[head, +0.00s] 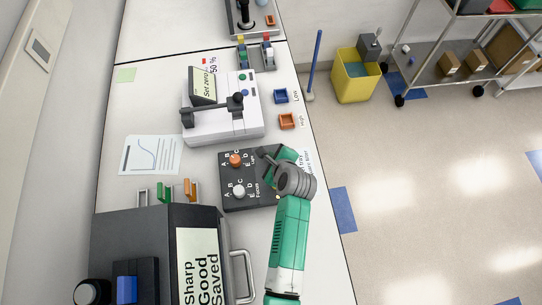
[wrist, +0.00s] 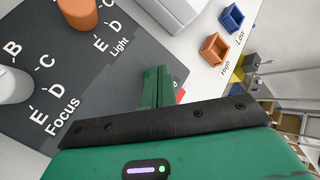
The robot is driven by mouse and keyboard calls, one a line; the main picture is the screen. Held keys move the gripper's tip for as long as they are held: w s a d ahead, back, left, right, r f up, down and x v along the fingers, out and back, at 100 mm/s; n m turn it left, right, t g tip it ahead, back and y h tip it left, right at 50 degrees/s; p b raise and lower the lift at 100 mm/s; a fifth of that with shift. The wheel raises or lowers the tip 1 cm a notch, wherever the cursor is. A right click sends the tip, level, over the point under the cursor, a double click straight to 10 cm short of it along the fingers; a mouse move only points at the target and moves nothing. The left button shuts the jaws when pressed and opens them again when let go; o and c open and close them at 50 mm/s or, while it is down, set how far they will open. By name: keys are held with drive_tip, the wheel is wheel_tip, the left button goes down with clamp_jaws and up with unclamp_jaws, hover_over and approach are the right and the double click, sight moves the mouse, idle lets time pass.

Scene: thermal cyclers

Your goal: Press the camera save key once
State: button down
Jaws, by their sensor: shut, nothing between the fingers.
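A dark control box (head: 232,172) stands on the bench, with an orange Light knob (head: 235,159) and a white Focus knob (head: 239,190). It also shows in the wrist view (wrist: 95,65), with the orange knob (wrist: 78,12) and the white knob (wrist: 12,75). My gripper (wrist: 157,75) is shut and empty, its green fingers over the right side of the box. A small red piece (wrist: 180,96) shows beside the fingers; I cannot tell whether it is the save key. My gripper hides that part of the box in the head view. The screen (head: 199,267) reads "Sharp Good Saved".
A white instrument (head: 222,122) with a tilted "Set zero" display stands behind the box. Blue Low (head: 281,96) and orange High (head: 287,121) trays lie near the bench's right edge. A graph sheet (head: 150,155) lies left. The dark screen unit (head: 140,225) stands in front.

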drive_tip(key=shift+r, duration=0.1)
drive_tip(key=shift+r+p, duration=0.7)
drive_tip(key=shift+p, duration=0.3)
wheel_tip(320, 180, up, 5)
drive_tip(key=p, duration=0.5)
drive_tip(key=shift+r, duration=0.1)
idle(0.4)
